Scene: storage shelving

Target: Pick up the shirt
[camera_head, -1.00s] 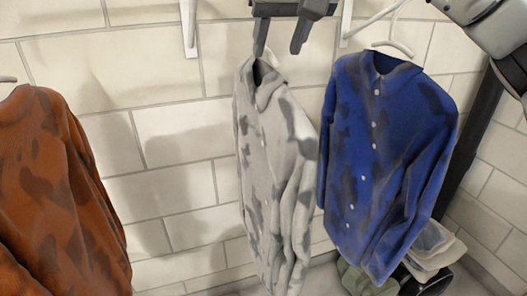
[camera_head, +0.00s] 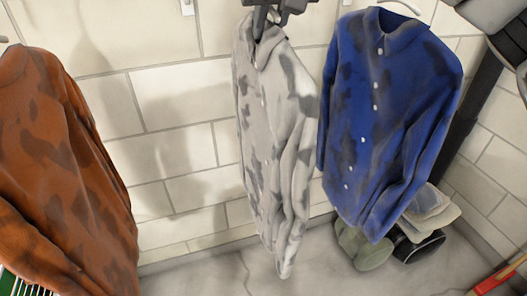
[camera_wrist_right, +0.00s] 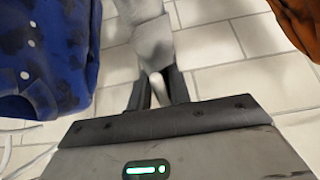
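A light grey shirt with darker patches (camera_head: 272,130) hangs in the middle of the head view. My right gripper (camera_head: 266,28) is at its collar, at the top of the picture. Its fingers are close together around the top of the shirt. In the right wrist view the fingers (camera_wrist_right: 159,92) stand on either side of a narrow pale piece at the shirt's top, with the grey shirt (camera_wrist_right: 150,38) just beyond. Whether the fingers press on cloth or hanger is hard to see. My left gripper is not in view.
A blue shirt (camera_head: 385,115) hangs close on the right, and a rust-brown shirt (camera_head: 60,170) hangs at the left. Folded items and dark shapes (camera_head: 425,215) lie below the blue shirt. A tiled wall (camera_head: 175,140) is behind. There is free room between the brown and grey shirts.

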